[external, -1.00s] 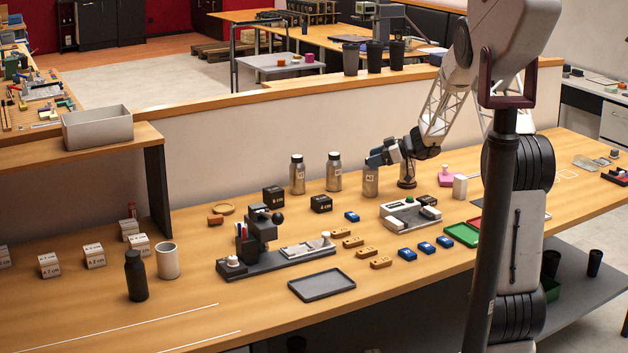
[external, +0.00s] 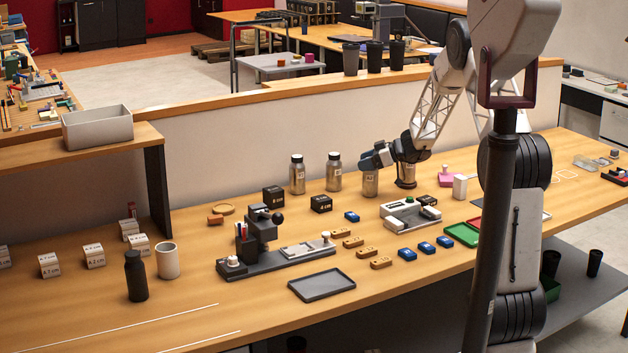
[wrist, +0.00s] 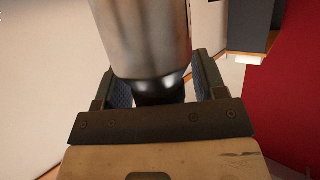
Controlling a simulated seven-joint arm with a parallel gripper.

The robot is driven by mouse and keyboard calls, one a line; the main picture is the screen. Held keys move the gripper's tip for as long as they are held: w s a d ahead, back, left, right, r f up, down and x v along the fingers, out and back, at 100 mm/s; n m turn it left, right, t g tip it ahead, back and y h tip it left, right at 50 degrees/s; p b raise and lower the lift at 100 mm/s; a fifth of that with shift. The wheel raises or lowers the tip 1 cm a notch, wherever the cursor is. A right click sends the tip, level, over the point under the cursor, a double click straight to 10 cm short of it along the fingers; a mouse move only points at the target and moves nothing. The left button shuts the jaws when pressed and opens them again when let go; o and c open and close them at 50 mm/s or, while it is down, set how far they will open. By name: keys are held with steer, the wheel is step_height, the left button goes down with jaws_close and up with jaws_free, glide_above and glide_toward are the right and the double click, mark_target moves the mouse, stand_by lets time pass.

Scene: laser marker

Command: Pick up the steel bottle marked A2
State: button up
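The steel bottle marked A2 (external: 370,186) stands upright on the bench toward the back, its label partly covered. My gripper (external: 369,161) is at its top and hides the upper end in the external view. In the wrist view the bottle's steel body (wrist: 145,35) fills the upper middle, and its black cap lies between the two fingers of my gripper (wrist: 162,88). The fingers are spread, one on each side of the cap, with inner pads showing. I see no clear grip on the bottle.
Two other steel bottles (external: 297,175) (external: 334,172) stand to the left. A pink object (external: 445,178) and white block (external: 460,186) are to the right.

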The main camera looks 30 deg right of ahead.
steer(key=c, duration=1.1)
steer(key=shift+r, duration=5)
jaws_close()
